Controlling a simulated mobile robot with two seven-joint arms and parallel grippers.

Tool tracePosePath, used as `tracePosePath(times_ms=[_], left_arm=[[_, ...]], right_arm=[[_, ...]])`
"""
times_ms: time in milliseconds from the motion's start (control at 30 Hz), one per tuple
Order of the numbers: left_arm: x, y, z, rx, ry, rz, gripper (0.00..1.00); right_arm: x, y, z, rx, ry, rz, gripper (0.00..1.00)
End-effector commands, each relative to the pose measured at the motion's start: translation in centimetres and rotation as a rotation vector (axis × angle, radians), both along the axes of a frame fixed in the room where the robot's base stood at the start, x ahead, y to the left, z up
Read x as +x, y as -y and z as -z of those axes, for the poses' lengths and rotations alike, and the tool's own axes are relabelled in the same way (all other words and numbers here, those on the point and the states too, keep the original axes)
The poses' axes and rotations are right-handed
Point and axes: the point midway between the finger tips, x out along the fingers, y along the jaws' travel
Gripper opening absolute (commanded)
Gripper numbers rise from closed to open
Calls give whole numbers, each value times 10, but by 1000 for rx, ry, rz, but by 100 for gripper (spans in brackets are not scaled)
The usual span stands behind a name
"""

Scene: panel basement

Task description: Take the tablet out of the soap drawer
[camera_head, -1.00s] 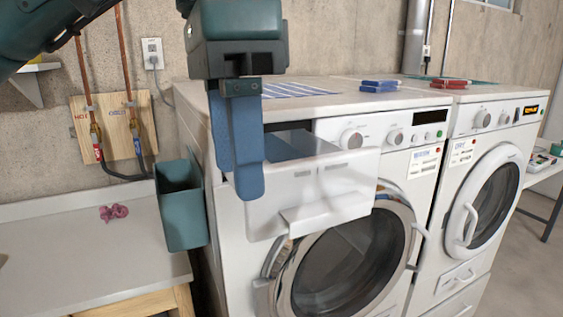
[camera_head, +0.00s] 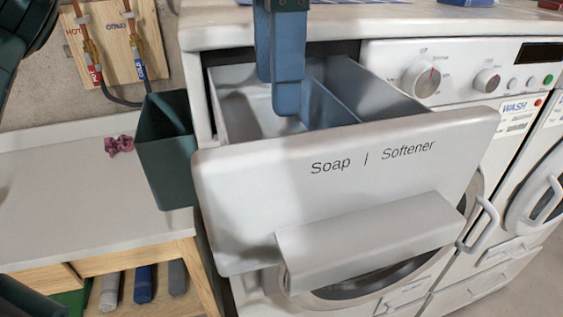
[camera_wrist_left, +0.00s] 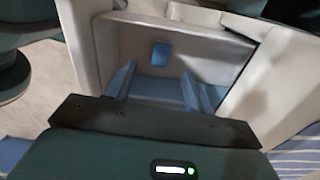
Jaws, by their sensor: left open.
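The soap drawer (camera_head: 240,190) is pulled out of the left washing machine, its front marked "Soap | Softener". A divider splits its inside into compartments. My left gripper (camera_head: 280,108) reaches down into the left compartment from above, its blue fingers inside the drawer. In the left wrist view the fingers (camera_wrist_left: 160,88) are apart with nothing between them. A small blue tablet (camera_wrist_left: 161,54) shows beyond the fingertips, inside the drawer. In the head view the tablet cannot be seen. My right gripper is in neither view.
A dark green bin (camera_head: 165,150) stands beside the drawer's left side. A counter (camera_head: 80,200) with a pink item (camera_head: 119,145) on it lies further left. The washer's top edge (camera_head: 350,30) is just above and behind the drawer.

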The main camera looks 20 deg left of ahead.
Motion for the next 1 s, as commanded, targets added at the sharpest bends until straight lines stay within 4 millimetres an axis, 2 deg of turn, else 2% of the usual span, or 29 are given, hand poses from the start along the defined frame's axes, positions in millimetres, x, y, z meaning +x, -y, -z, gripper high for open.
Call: tracePosePath(times_ms=[33, 267, 367, 600, 867, 1000], left_arm=[[0, 0, 11, 0, -2, 1, 53], [0, 0, 26, 0, 0, -1, 53], [0, -1, 40, 0, -2, -1, 53], [-1, -2, 69, 1, 1, -1, 53], [-1, -1, 73, -1, 1, -1, 53], [-1, -1, 73, -1, 1, -1, 43]], right_arm=[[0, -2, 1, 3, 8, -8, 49], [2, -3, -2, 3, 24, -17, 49], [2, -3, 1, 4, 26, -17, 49], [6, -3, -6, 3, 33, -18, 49], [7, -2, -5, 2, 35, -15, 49], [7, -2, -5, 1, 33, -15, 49]])
